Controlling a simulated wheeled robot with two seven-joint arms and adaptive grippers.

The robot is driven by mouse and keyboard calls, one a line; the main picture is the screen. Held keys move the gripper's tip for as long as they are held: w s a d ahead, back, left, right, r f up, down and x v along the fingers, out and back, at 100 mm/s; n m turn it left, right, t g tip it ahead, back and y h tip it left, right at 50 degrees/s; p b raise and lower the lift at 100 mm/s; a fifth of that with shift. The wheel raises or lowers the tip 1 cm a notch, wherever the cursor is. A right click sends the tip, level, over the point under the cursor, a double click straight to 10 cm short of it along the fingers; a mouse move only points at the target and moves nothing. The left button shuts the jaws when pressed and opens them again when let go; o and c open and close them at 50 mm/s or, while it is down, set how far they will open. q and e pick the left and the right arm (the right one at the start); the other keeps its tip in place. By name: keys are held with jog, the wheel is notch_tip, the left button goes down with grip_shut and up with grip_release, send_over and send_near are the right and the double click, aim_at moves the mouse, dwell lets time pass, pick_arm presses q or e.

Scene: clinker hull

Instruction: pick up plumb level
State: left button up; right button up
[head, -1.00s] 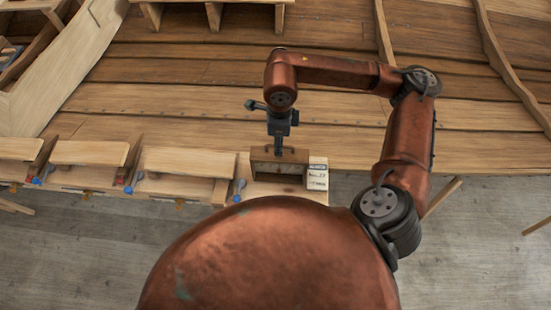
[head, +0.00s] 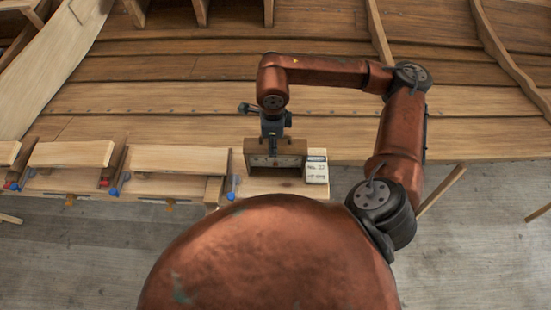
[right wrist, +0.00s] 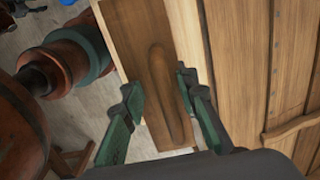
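The plumb level (head: 292,148), a brown wooden block with a framed, pale-faced front, stands on the bench top. In the right wrist view its top (right wrist: 155,70) shows a long rounded groove. My right gripper (head: 271,150) points down at the level from above. In the right wrist view the fingers of this gripper (right wrist: 160,90) are spread, one on each long side of the level. I cannot tell whether they touch it. My left gripper is not in view.
A small white labelled item (head: 316,170) lies just right of the level. Blue-handled clamps (head: 233,188) and pale planks (head: 180,158) line the bench to the left. The planked hull (head: 200,98) rises behind.

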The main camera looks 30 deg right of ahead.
aim_at(293, 153)
notch_tip(293, 153, down, 6)
jog(key=p, duration=0.2)
jog(key=shift+w+d+f+p, duration=0.2)
jog(key=shift+w+d+p, duration=0.05)
jog(key=shift+p, duration=0.05)
jog(key=shift+c, duration=0.6)
grip_shut()
